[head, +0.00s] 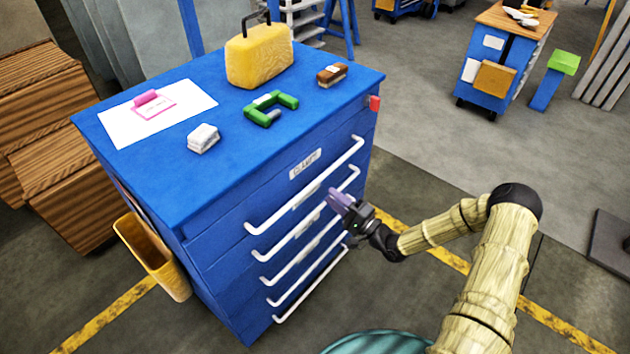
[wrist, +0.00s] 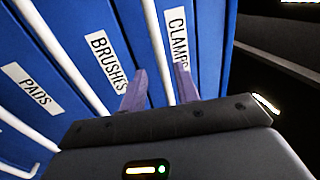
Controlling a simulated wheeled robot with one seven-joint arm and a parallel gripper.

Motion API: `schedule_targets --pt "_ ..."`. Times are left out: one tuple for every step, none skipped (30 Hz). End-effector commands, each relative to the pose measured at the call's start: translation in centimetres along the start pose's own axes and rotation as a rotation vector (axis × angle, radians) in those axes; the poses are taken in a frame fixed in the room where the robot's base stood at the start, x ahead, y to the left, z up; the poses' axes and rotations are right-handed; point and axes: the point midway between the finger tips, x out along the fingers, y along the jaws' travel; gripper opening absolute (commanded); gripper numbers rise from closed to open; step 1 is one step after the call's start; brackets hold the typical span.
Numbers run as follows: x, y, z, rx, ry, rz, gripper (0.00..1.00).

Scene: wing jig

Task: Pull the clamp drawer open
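The clamp drawer, labelled CLAMPS (wrist: 179,45), is in the blue cabinet and looks shut. Its white bar handle (wrist: 156,45) runs past the label in the wrist view. My gripper (wrist: 160,92) is open, with one purple finger on each side of this handle. I cannot tell whether either finger touches it. In the head view my gripper (head: 338,203) is at the right part of the cabinet front, near the second handle from the top. The fingers hide part of the front there.
The BRUSHES label (wrist: 107,62) and PADS label (wrist: 33,88) mark neighbouring drawers. The cabinet top (head: 240,160) bears a yellow case (head: 258,57), a green clamp-like part (head: 270,107) and a brush (head: 331,75). A yellow bin (head: 150,255) hangs at its left side.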

Motion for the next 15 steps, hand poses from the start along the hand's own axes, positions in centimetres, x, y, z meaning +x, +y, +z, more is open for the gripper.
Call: schedule_targets --pt "1.0 -0.2 0.1 0.000 -0.002 0.000 0.32" --pt "1.5 -0.2 0.1 0.000 -0.003 0.000 0.32" --pt "2.2 -0.2 0.1 0.000 -0.002 -0.001 0.32" --pt "2.8 -0.2 0.1 0.000 -0.001 -0.001 0.32" --pt "3.3 -0.2 0.1 0.000 -0.002 -0.001 0.32" --pt "4.0 -0.2 0.1 0.000 -0.002 0.000 0.32" --pt "4.5 -0.2 0.1 0.001 -0.002 0.000 0.32" --pt "5.0 -0.2 0.1 0.001 -0.001 0.000 0.32" --pt "5.6 -0.1 0.1 0.001 -0.001 0.000 0.32" --pt "6.0 -0.1 0.0 0.000 -0.001 0.000 0.32" --pt "6.4 -0.1 0.0 -0.001 -0.001 0.000 0.32" --pt "6.8 -0.1 0.0 0.000 -0.001 0.000 0.32" --pt "7.1 -0.1 0.0 0.000 -0.001 0.001 0.32" --pt "7.3 -0.1 0.0 0.000 0.000 0.001 0.32" --pt "7.5 0.0 0.0 0.000 0.001 0.001 0.32"
